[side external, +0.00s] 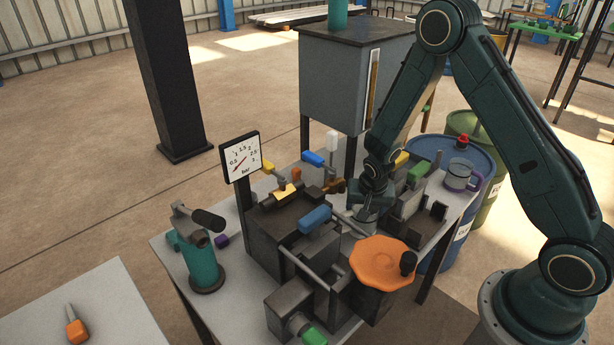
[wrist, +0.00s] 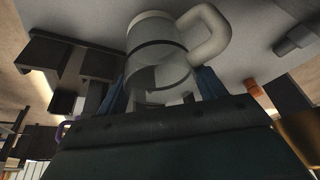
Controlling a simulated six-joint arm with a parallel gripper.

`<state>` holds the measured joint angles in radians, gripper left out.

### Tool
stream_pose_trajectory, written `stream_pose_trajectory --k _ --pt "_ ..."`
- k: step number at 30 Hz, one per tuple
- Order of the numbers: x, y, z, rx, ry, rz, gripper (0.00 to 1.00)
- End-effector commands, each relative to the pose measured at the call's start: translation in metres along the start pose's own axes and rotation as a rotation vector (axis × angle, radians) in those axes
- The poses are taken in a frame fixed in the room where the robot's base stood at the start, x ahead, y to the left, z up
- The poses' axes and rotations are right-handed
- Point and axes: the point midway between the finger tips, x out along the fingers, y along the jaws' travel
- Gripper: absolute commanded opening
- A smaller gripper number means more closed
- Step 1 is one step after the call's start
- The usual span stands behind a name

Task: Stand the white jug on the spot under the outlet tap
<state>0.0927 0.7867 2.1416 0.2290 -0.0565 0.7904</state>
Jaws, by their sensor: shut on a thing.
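The white jug (wrist: 155,58) has a pale rim and handle and a see-through grey body. In the wrist view it sits between the two fingers of my gripper (wrist: 160,92), which is shut on it. In the side view my gripper (side external: 368,200) points down among the fittings on the bench, behind the orange handwheel. The jug is mostly hidden there by the gripper and the machine. A brass-brown tap (side external: 334,186) stands just left of my gripper. I cannot tell whether it is the outlet tap. The spot under the outlet is not clearly visible.
The orange handwheel (side external: 384,262), blue-handled lever (side external: 314,219) and dark press block (side external: 285,228) crowd the left and front. Dark brackets (side external: 410,203) stand to the right. A purple-handled jug (side external: 460,176) is at the bench's right end. A grey tank (side external: 345,85) stands behind.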

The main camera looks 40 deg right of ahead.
Motion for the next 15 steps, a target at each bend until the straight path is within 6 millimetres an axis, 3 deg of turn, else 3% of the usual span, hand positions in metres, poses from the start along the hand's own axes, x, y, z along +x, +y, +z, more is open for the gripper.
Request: stream_pose_trajectory --k 14,15 --pt "0.0051 0.0001 0.0017 0.000 0.001 -0.001 0.45" --pt "0.0056 0.0001 0.0020 0.000 0.001 -0.001 0.71"
